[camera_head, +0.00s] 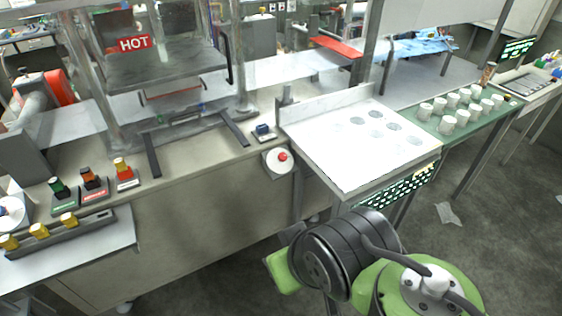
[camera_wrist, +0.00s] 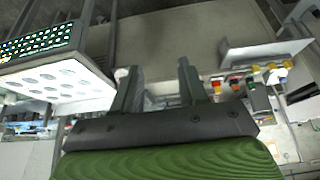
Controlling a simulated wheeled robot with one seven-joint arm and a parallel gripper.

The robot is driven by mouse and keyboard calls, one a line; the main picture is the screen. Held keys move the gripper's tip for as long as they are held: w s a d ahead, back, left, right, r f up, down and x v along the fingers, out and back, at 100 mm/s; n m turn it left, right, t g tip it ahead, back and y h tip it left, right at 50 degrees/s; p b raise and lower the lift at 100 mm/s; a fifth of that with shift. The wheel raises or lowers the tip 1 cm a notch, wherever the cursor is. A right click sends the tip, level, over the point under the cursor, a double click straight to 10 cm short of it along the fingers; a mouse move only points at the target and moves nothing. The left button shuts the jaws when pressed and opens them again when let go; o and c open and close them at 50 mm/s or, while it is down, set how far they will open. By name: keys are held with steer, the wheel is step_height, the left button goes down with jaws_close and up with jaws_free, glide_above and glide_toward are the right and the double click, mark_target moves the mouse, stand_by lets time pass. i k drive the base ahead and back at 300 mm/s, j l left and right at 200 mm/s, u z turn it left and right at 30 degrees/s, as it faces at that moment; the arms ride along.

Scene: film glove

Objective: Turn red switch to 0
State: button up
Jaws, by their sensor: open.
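Three small switch boxes stand in a row on the left of the bench in the head view. The row shows small in the wrist view, including the red-labelled middle box (camera_wrist: 235,84). My gripper (camera_wrist: 157,78) is open with nothing between its fingers, apart from the switches. Its fingers are not visible in the head view.
A round red button (camera_head: 282,156) sits on the bench front. A white perforated table (camera_head: 350,165) and a green tray (camera_head: 440,130) of white cups are right. A rack with yellow knobs (camera_head: 42,232) is front left.

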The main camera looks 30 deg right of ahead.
mark_target(282, 157)
steer(key=i, duration=1.1)
steer(key=l+z, duration=0.05)
